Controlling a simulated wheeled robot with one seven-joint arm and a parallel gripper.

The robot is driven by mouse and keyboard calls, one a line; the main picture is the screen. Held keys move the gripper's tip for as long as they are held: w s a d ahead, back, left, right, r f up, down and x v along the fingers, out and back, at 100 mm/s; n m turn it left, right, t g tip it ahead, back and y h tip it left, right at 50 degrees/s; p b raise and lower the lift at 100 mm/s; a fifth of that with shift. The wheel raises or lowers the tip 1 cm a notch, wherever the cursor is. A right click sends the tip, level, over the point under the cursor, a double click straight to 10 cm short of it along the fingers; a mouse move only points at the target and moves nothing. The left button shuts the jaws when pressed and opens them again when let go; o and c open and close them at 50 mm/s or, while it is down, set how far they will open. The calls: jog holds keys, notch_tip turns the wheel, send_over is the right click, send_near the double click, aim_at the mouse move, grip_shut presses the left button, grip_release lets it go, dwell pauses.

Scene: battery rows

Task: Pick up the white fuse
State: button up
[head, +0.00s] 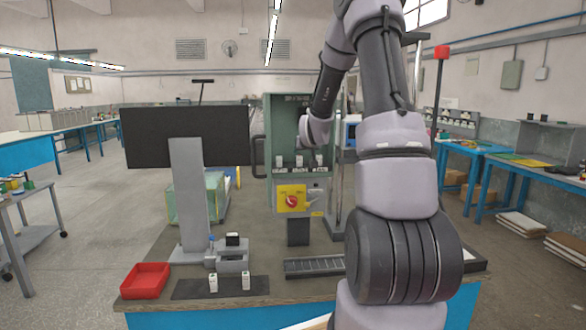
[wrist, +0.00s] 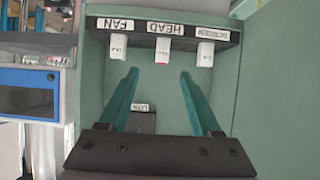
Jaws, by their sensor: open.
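Three white fuses sit in a row in the green cabinet (head: 285,112). In the wrist view they are the left one (wrist: 118,47) by the FAN label, the middle one (wrist: 162,50) by HEAD and the right one (wrist: 206,54) by SCREEN. My gripper (wrist: 158,74) is open and empty, its teal fingers pointing toward the row. The middle fuse lies beyond the gap between the fingertips, apart from both. Two more white fuses, a left one (head: 213,283) and a right one (head: 246,281), stand on a dark mat (head: 190,290) on the bench.
A red-and-yellow switch (head: 292,199) is on the cabinet's lower front. A monitor (head: 185,135), a red tray (head: 146,280) and a slotted dark rack (head: 315,266) are on the bench. In the wrist view, a dark block with a small label (wrist: 141,121) shows between the fingers.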

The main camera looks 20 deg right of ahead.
aim_at(300, 158)
jog(key=x, duration=0.9)
jog(key=shift+w+a+f, duration=0.15)
jog(key=shift+w+f, duration=0.1)
jog(key=shift+w, duration=0.15)
grip_shut()
